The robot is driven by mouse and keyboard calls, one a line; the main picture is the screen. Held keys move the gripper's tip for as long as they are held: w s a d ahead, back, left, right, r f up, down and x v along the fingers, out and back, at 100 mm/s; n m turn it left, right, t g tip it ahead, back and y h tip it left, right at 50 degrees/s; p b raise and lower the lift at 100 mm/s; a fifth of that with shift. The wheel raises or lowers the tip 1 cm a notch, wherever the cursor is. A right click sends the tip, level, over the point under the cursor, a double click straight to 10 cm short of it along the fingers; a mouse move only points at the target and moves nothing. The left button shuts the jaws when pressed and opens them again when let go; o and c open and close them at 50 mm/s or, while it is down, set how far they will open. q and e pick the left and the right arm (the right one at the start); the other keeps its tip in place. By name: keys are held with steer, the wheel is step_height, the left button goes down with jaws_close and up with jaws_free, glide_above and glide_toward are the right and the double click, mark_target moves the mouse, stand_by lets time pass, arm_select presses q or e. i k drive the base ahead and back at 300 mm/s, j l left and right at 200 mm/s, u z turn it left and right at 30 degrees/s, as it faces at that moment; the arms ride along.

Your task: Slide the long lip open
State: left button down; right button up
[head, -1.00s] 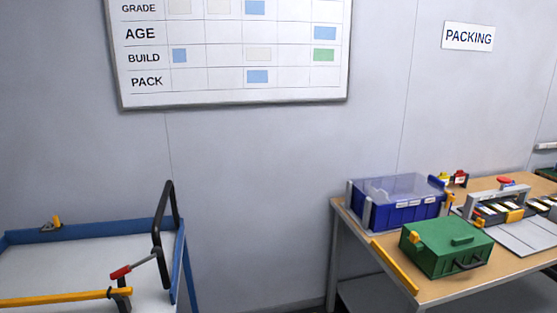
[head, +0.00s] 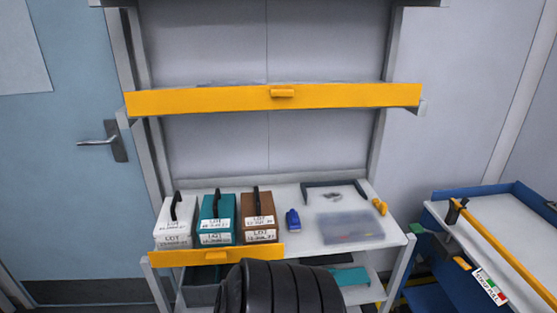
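The long yellow lip (head: 200,102) runs across the front of the upper shelf of a grey rack. It has a small yellow grip (head: 283,93) near its middle. A shorter yellow lip (head: 215,256) stands along the left front of the lower shelf (head: 300,248), before the lot boxes. A dark ribbed shape at the bottom centre covers part of the lower shelf's front edge; I cannot tell a gripper in it. Neither gripper is to be seen.
On the lower shelf stand white (head: 175,222), teal (head: 216,219) and brown (head: 257,216) lot boxes, a small blue item (head: 293,220) and a clear flat case (head: 346,227). A blue cart (head: 440,208) stands right. A door (head: 70,200) is left.

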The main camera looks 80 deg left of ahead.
mark_target(231, 255)
steer(key=u, duration=3.2)
